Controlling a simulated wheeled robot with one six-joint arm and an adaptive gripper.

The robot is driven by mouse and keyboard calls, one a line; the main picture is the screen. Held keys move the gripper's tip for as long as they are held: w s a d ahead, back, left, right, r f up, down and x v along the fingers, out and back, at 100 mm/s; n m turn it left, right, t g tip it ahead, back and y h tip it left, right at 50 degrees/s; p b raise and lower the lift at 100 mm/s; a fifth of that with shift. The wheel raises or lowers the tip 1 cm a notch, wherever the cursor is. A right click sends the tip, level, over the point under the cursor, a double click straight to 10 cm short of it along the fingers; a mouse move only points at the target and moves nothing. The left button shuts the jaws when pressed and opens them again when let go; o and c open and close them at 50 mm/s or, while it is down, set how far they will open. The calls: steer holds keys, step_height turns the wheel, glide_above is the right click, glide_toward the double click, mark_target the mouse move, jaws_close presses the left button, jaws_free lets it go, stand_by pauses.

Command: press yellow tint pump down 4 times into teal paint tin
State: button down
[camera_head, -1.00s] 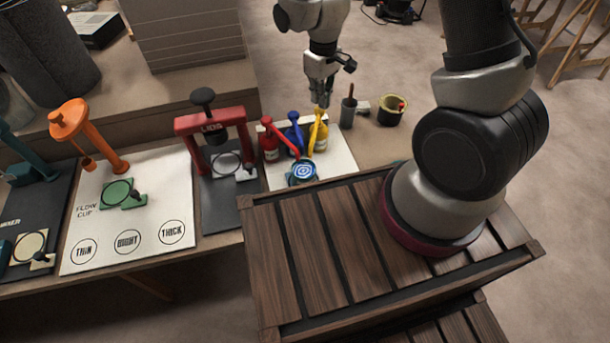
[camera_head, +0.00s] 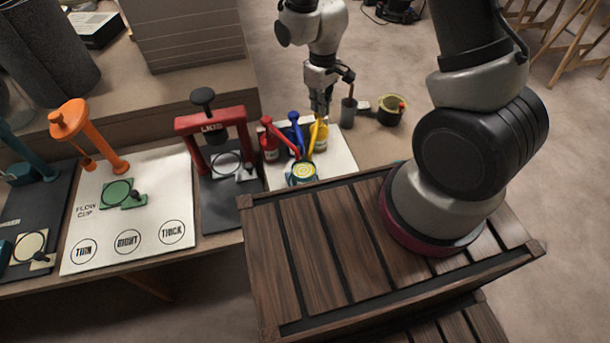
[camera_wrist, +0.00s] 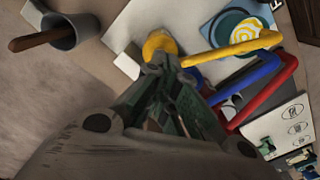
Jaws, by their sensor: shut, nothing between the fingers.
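The yellow tint pump (camera_head: 321,137) stands with a red pump (camera_head: 270,144) and a blue pump (camera_head: 296,134) on a white board. In the wrist view its yellow spout (camera_wrist: 235,48) reaches over the teal tin (camera_wrist: 243,30), whose top shows a yellow and teal swirl. The teal paint tin (camera_head: 303,179) sits in front of the pumps. My gripper (camera_head: 319,117) is shut and empty, its fingertips at the yellow pump head. In the wrist view the fingertips (camera_wrist: 160,62) meet the yellow head (camera_wrist: 158,44); I cannot tell how firmly they touch.
A grey cup with a brown stick (camera_head: 348,112) and an olive-rimmed tin (camera_head: 391,109) stand right of the pumps. A slatted wooden crate (camera_head: 345,250) fills the front.

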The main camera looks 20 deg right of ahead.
steer(key=shift+r, duration=1.7)
steer(key=shift+f, duration=0.2)
steer(key=shift+f, duration=1.5)
steer(key=shift+r, duration=1.7)
steer(key=shift+f, duration=0.15)
